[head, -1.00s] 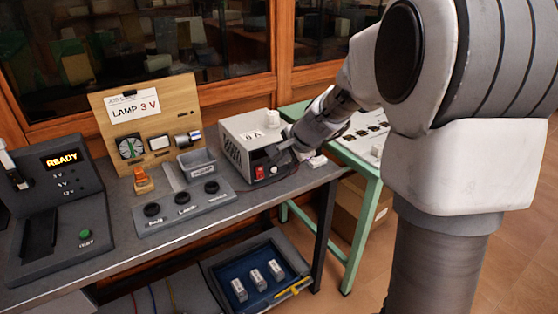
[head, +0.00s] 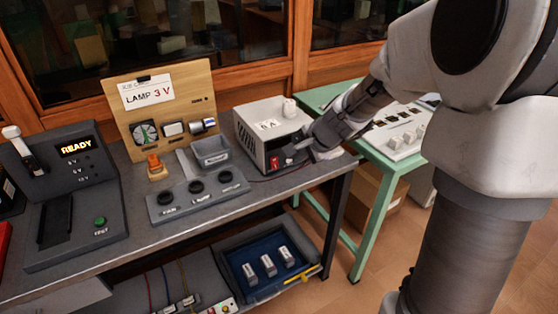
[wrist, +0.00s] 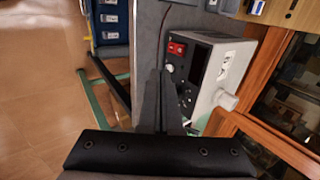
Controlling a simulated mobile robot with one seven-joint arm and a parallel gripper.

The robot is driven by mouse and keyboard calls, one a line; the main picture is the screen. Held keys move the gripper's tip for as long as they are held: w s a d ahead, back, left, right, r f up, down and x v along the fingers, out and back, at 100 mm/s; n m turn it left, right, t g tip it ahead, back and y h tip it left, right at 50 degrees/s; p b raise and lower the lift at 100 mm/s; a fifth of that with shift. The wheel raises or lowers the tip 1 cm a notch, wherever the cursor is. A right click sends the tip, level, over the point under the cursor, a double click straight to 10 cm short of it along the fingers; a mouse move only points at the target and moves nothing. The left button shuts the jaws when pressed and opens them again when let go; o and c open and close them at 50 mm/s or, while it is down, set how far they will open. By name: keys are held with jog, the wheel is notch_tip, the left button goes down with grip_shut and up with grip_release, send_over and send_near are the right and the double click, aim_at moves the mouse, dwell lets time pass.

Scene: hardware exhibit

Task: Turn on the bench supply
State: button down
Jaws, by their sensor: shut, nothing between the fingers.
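The bench supply (head: 262,122) is a pale grey box with a dark front, a white knob on top and a white label. It stands at the right end of the grey bench. Its red rocker switch (head: 274,162) is on the front; in the wrist view the switch (wrist: 177,48) shows red in two parts, but I cannot tell its position. My gripper (head: 303,148) is at the right of the supply's front, covering part of it. In the wrist view my gripper (wrist: 162,78) is shut and empty, pointing beside the front panel, apart from the switch.
A control strip with several black knobs (head: 196,187), a small grey bin (head: 210,153) and a wooden lamp board (head: 198,85) stand left of the supply. A green-framed table (head: 325,97) is to the right. A blue-lined tray (head: 240,275) sits below.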

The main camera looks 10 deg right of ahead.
jog(key=b, duration=0.2)
send_near(275, 166)
jog(key=f, duration=0.4)
jog(key=shift+s+d+f, duration=0.1)
jog(key=shift+s+f, duration=0.1)
jog(key=shift+w+a+f+p, duration=0.15)
jog(key=shift+w+a+p, duration=0.1)
jog(key=shift+w, duration=0.25)
jog(key=shift+w+a+f+p, duration=0.1)
jog(key=shift+w+a+p, duration=0.1)
jog(key=shift+w, duration=0.35)
jog(key=shift+w+a+f, duration=0.1)
jog(key=shift+w+f, duration=0.25)
jog(key=shift+w, duration=0.4)
jog(key=b, duration=0.3)
jog(key=shift+w+f+t, duration=0.1)
jog(key=shift+f+t, duration=0.2)
jog(key=shift+f, duration=0.05)
jog(key=shift+r, duration=0.4)
